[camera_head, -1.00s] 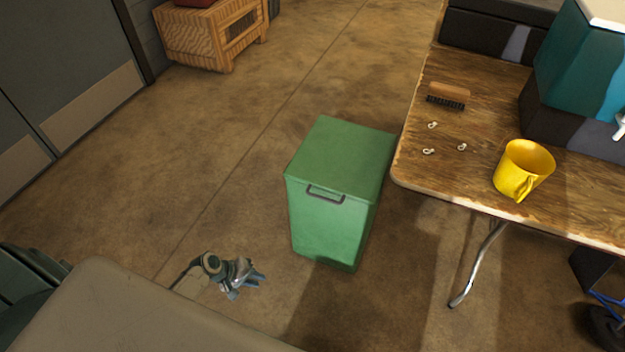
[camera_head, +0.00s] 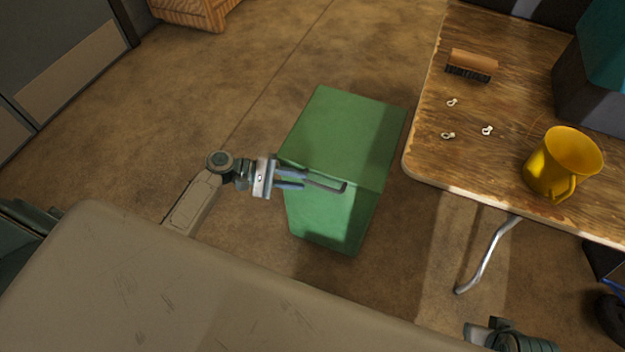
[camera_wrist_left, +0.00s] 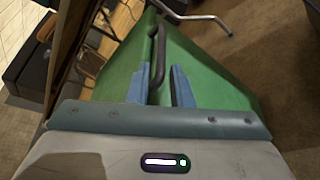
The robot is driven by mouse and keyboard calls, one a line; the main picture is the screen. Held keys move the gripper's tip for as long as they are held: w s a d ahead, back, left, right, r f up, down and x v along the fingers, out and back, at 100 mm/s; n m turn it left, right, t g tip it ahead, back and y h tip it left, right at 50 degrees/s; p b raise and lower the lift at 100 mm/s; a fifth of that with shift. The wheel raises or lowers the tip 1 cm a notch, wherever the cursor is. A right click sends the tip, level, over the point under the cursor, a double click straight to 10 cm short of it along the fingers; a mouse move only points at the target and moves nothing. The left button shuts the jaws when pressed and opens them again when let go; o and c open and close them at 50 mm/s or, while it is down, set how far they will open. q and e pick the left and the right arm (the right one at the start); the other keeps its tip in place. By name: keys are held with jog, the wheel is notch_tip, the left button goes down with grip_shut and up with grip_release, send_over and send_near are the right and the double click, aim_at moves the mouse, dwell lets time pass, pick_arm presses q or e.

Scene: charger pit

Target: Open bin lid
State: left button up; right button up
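The green bin (camera_head: 345,135) stands on the floor left of the table with its lid closed. A dark bar handle (camera_head: 328,186) sits at the lid's front edge. My left gripper (camera_head: 305,179) is open at the handle's left end, with its blue fingers pointing right. In the left wrist view, the handle (camera_wrist_left: 157,60) runs lengthwise into the gap between the two open fingers (camera_wrist_left: 160,85), nearer the left finger. I cannot tell whether they touch. Part of my right arm shows at the bottom right of the head view; its fingers are not visible.
A wooden table (camera_head: 440,165) stands close to the bin's right side, with a yellow mug (camera_head: 562,160), a brush (camera_head: 472,63) and several small pale items on it. Its metal leg (camera_head: 490,255) is right of the bin.

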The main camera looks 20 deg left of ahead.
aim_at(305, 181)
pick_arm(q)
jog(key=x, duration=0.4)
jog(key=shift+w+d+f, duration=0.1)
jog(key=shift+d+f, duration=0.05)
jog(key=shift+d, duration=0.25)
grip_shut()
